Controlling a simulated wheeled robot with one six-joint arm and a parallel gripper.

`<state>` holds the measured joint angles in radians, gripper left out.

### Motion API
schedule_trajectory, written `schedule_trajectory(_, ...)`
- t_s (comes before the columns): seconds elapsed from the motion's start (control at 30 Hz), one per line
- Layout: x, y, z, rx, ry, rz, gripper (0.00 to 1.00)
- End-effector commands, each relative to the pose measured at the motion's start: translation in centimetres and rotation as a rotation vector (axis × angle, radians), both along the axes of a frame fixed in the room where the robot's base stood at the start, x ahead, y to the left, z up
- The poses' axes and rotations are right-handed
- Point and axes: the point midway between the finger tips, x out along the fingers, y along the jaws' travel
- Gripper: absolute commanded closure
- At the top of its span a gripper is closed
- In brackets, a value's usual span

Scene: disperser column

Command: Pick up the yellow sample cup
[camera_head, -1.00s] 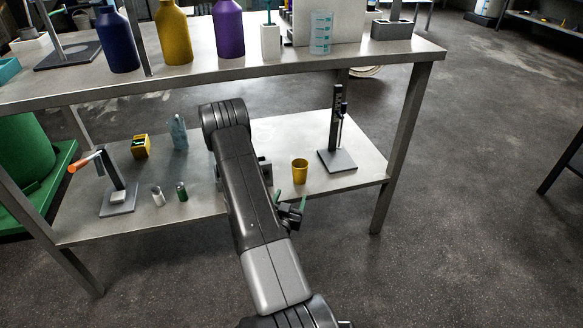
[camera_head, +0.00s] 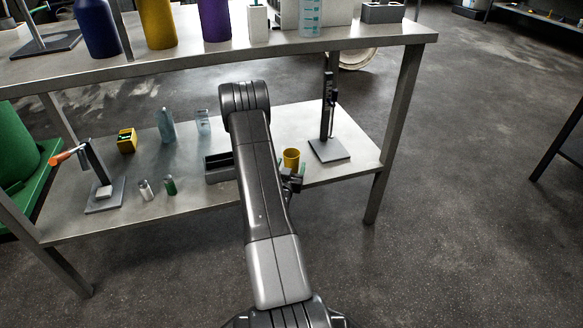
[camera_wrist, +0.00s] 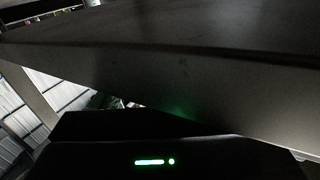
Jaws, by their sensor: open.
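The yellow sample cup (camera_head: 291,157) stands upright on the lower shelf, right of my arm in the head view. My gripper (camera_head: 291,172) is just in front of the cup, at the shelf's front edge, partly hidden by my arm. Its green-tipped fingers are apart, one at each side of the cup's lower part in the picture. I cannot tell whether they touch it. The cup does not show in the wrist view, which is dark and filled by the underside of a slab.
A dark stand with a post (camera_head: 329,142) is right of the cup. A dark tray (camera_head: 218,168) and clear bottles (camera_head: 166,125) are left of my arm. The upper shelf (camera_head: 330,42) overhangs, with bottles on it. A table leg (camera_head: 385,165) is at the right.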

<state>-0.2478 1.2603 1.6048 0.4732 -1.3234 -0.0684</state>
Motion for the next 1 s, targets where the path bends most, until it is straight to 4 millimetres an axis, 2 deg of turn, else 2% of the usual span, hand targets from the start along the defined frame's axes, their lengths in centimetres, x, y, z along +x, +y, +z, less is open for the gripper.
schedule_trajectory(0.13, 1.2, -0.2, 0.0, 0.001, -0.002, 0.000, 0.31)
schedule_trajectory(0.37, 1.3, -0.2, 0.1, 0.000, 0.000, 0.001, 0.31)
schedule_trajectory(0.6, 1.3, -0.2, 0.1, 0.000, 0.000, 0.001, 0.78)
schedule_trajectory(0.63, 1.3, -0.2, 0.1, 0.000, 0.000, 0.001, 0.81)
schedule_trajectory(0.87, 1.3, -0.2, 0.3, 0.000, 0.000, 0.001, 0.81)
schedule_trajectory(1.0, 1.3, -0.2, 1.9, 0.001, -0.002, 0.001, 0.81)
